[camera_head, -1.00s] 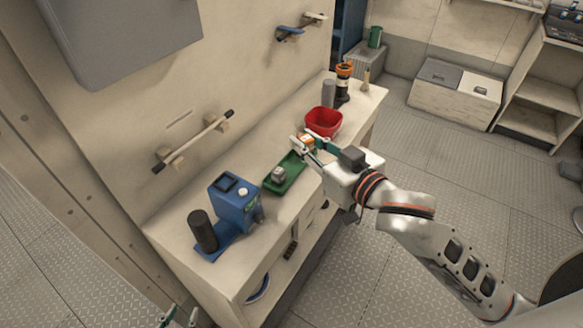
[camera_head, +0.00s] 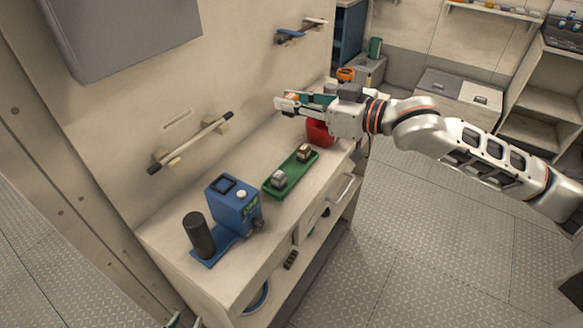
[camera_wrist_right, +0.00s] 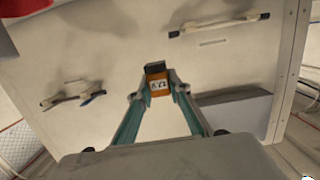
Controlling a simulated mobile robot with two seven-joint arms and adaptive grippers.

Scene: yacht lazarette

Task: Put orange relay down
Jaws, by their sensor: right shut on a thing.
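My right gripper (camera_head: 287,103) is shut on the orange relay (camera_head: 292,97) and holds it in the air above the back part of the bench. In the right wrist view the orange relay (camera_wrist_right: 159,87), with a dark top and dark markings on its face, sits between the fingertips (camera_wrist_right: 158,82). A green tray (camera_head: 289,172) lies on the bench, below and in front of the gripper. It holds a grey block (camera_head: 278,177) and a brownish block (camera_head: 304,152). Only the fingertips of my left gripper (camera_head: 185,321) show at the bottom edge, apart, with nothing seen between them.
A red bin (camera_head: 320,133) stands on the bench (camera_head: 232,262), partly hidden under my right arm. A blue device (camera_head: 235,205) with a black cylinder (camera_head: 199,234) stands at the near end. A handrail (camera_head: 190,145) sticks out from the wall.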

